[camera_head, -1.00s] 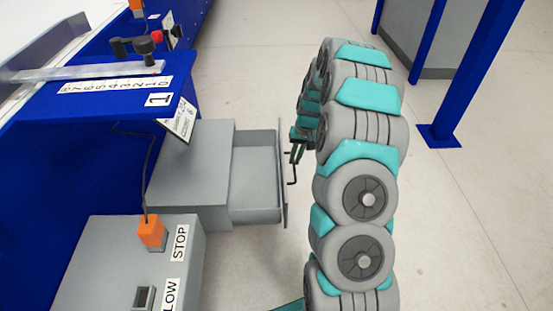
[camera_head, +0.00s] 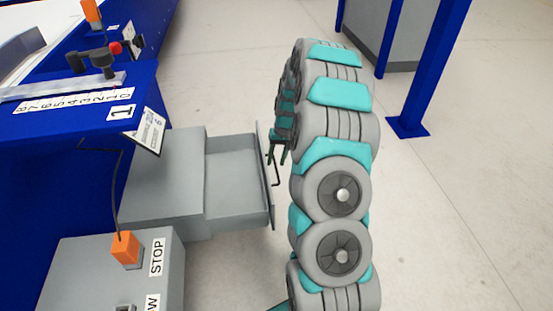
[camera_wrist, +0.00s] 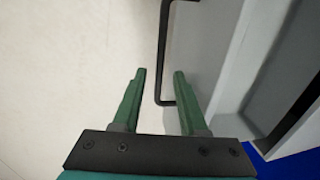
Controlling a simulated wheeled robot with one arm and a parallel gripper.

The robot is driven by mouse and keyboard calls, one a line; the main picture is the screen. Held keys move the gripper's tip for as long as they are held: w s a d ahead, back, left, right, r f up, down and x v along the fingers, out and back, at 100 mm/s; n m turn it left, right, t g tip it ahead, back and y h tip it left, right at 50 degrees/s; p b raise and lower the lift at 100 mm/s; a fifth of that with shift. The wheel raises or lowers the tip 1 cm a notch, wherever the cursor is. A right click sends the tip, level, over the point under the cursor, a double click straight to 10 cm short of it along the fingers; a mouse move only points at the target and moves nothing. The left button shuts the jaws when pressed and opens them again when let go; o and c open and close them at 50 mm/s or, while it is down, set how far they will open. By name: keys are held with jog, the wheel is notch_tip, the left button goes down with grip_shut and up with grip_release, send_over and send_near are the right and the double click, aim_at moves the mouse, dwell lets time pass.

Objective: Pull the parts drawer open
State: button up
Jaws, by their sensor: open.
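The grey parts drawer (camera_head: 237,185) stands pulled out to the right from its grey cabinet (camera_head: 165,178) in the head view, its empty-looking inside showing. Its black handle (camera_head: 277,172) is on the outer face of the drawer front. My gripper (camera_head: 276,152) is at that face by the handle, partly hidden by my arm. In the wrist view my gripper (camera_wrist: 160,74) is open, with two green fingers apart. The black handle bar (camera_wrist: 162,55) runs between the fingertips in the picture, close to the drawer front (camera_wrist: 195,50). I cannot tell whether either finger touches it.
A grey control box (camera_head: 110,270) with a STOP label and orange button stands in front of the cabinet. The blue machine frame (camera_head: 60,150) is at left. A blue post (camera_head: 430,80) stands at back right. The pale floor (camera_head: 450,220) at right is clear.

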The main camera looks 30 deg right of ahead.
notch_tip(320, 180, up, 8)
jog(key=d, duration=0.1)
jog(key=shift+s+d+f, duration=0.2)
dwell(0.3)
dwell(0.4)
